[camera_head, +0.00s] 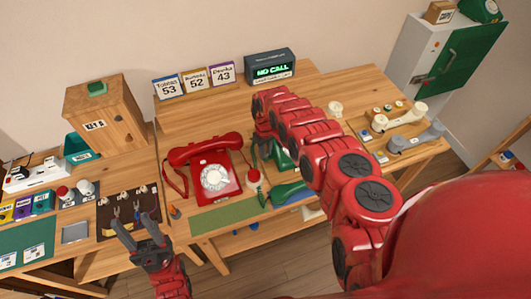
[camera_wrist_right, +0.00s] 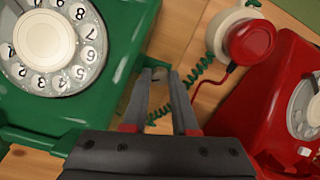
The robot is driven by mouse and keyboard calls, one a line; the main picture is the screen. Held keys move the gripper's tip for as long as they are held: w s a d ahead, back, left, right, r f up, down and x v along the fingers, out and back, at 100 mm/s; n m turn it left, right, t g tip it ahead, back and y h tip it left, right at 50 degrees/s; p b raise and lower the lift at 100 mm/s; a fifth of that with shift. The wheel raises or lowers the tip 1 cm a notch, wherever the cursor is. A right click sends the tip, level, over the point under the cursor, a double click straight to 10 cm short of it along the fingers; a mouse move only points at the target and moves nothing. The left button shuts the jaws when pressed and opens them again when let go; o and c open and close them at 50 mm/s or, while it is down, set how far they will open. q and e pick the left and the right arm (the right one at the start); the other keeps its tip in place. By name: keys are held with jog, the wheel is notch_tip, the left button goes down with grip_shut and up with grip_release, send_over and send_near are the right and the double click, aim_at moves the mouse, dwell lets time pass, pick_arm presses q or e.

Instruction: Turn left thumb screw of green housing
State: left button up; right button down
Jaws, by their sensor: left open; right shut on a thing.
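The green housing (camera_wrist_right: 50,115) of a dial phone fills the left of the right wrist view, its dial facing the camera. In the head view the green phone (camera_head: 283,157) is mostly hidden behind my right arm. My right gripper (camera_wrist_right: 160,78) is at the side of the housing that faces the red phone. My left gripper (camera_head: 134,220) is open and empty, in front of the brown tool mat.
The red phone (camera_head: 214,175) stands left of the green one. A red-capped cream container (camera_head: 254,178) and a coiled green cord (camera_wrist_right: 208,62) are close to my right gripper. The green handset (camera_head: 287,193) lies near the front edge. A green mat (camera_head: 225,216) is bare.

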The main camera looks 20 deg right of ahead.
jog(key=shift+w+d+n+b, duration=0.1)
jog(key=shift+n+b, duration=0.3)
jog(key=shift+n, duration=0.5)
jog(key=shift+f+n+b, duration=0.15)
jog(key=shift+n+b, duration=0.35)
jog(key=shift+n, duration=0.5)
jog(key=n+b, duration=0.1)
jog(key=n, duration=0.1)
jog(key=shift+n, duration=0.3)
jog(key=n+b, duration=0.1)
jog(key=n, duration=0.4)
jog(key=shift+b, duration=0.4)
jog(key=c, duration=0.7)
grip_release()
